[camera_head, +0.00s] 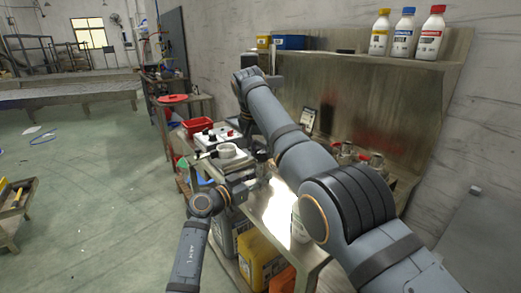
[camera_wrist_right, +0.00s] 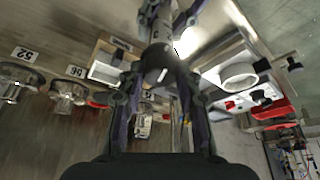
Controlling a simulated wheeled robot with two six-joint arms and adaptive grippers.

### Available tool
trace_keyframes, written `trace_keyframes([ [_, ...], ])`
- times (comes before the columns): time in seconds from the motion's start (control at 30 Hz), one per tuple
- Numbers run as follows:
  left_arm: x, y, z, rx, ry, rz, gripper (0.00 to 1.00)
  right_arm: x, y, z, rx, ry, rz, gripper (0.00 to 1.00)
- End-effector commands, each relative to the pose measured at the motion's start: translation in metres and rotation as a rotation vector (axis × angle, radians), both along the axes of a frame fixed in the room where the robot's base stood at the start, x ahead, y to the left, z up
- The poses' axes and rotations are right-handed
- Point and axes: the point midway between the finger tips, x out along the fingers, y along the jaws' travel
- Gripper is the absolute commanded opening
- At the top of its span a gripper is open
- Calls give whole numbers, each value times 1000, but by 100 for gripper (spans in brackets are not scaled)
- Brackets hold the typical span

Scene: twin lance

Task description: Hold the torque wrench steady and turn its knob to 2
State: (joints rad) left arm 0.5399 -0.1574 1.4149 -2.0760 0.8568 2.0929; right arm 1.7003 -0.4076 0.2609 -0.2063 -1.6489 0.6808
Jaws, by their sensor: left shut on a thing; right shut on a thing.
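The torque wrench (camera_wrist_right: 160,28) shows at the top middle of the right wrist view as a grey shaft. Its grey, rounded knob (camera_wrist_right: 160,62) lies at the near end, with a small pale mark on it. My right gripper (camera_wrist_right: 158,78) is shut on the knob, one finger on each side. No number is readable on the knob. My left gripper (camera_head: 228,188) is low in the head view, at the bench edge; what it holds is unclear there. At the top of the right wrist view, purple-lined fingers close around the shaft.
A white ring-topped fixture (camera_head: 228,151) and a red and white box (camera_head: 212,134) stand on the bench. Metal fittings (camera_wrist_right: 68,92) sit by number plates in the right wrist view. Bottles (camera_head: 402,36) stand on the shelf.

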Motion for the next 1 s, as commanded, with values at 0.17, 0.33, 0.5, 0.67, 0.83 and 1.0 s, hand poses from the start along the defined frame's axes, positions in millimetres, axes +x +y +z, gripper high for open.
trace_keyframes([
  [0.17,1,1,0,0,-1,4,0,1,-3,-1,-5,1,-5,56],
  [0.33,0,1,0,0,0,2,0,0,-2,-1,-3,1,-2,57],
  [0.5,0,0,0,0,0,1,0,3,-2,1,16,-8,-13,57],
  [0.67,0,0,0,1,1,1,0,27,-8,18,205,-97,-140,57],
  [0.83,0,0,0,0,0,1,0,41,-17,18,382,-93,-78,57],
  [1.0,0,0,0,1,1,1,0,39,-27,5,478,-61,224,57],
])
